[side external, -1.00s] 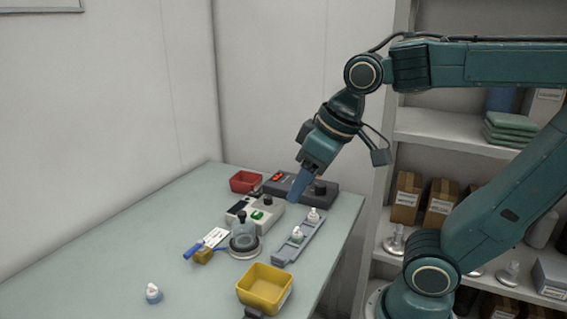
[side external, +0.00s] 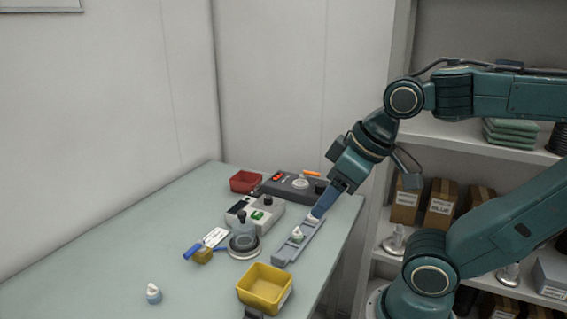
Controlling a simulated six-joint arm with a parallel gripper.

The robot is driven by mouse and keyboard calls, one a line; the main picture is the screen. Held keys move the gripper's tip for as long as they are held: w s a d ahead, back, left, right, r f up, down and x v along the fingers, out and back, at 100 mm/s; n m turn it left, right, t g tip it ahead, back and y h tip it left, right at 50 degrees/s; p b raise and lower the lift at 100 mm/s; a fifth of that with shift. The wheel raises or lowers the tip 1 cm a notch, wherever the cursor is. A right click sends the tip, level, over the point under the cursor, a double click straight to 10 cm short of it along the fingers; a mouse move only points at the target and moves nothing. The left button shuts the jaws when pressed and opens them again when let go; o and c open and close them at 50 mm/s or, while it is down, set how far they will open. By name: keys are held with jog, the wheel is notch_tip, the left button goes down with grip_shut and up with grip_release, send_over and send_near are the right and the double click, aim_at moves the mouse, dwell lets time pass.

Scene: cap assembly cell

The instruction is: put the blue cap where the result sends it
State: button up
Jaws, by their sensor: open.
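My gripper (side external: 318,213) is low over the far end of a grey rack (side external: 287,252), its blue fingers at the far white-topped piece there, which they mostly hide. It is open; I cannot tell whether the fingers touch the piece. Another white-topped piece (side external: 297,234) stands in the rack, nearer the camera. A small bottle-like piece with a blue-grey body and white top (side external: 153,293) stands alone at the table's front left. No plainly blue cap can be made out. A pale box (side external: 262,222) has a dark screen and a green lit part; a dark box (side external: 273,189) behind shows a red light.
A yellow bin (side external: 265,304) stands at the front and a red bin (side external: 244,181) at the back. A round-based fixture (side external: 243,248), a card (side external: 215,237) and a blue-handled tool (side external: 193,250) lie mid-table. The table's left side is mostly clear.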

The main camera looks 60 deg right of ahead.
jog(key=w+a+f+n+y, duration=0.3)
jog(key=w+f, duration=0.4)
jog(key=w, duration=0.6)
jog(key=w+a+f+n+y, duration=0.3)
jog(key=w+a+f+n, duration=0.2)
jog(key=w+f, duration=0.3)
jog(key=w+n, duration=0.1)
jog(key=w, duration=0.3)
jog(key=shift+w+f+t, duration=0.3)
jog(key=shift+w+t, duration=0.1)
jog(key=shift+a, duration=0.15)
send_near(153, 294)
jog(key=shift+w+a+f, duration=0.2)
jog(key=shift+w+f, duration=0.45)
jog(key=shift+f, duration=0.15)
jog(key=shift+w+a+f, duration=0.15)
jog(key=shift+w+f, duration=0.5)
jog(key=shift+f, duration=0.15)
jog(key=shift+x, duration=2.55)
jog(key=shift+c, duration=0.5)
jog(key=c, duration=0.7)
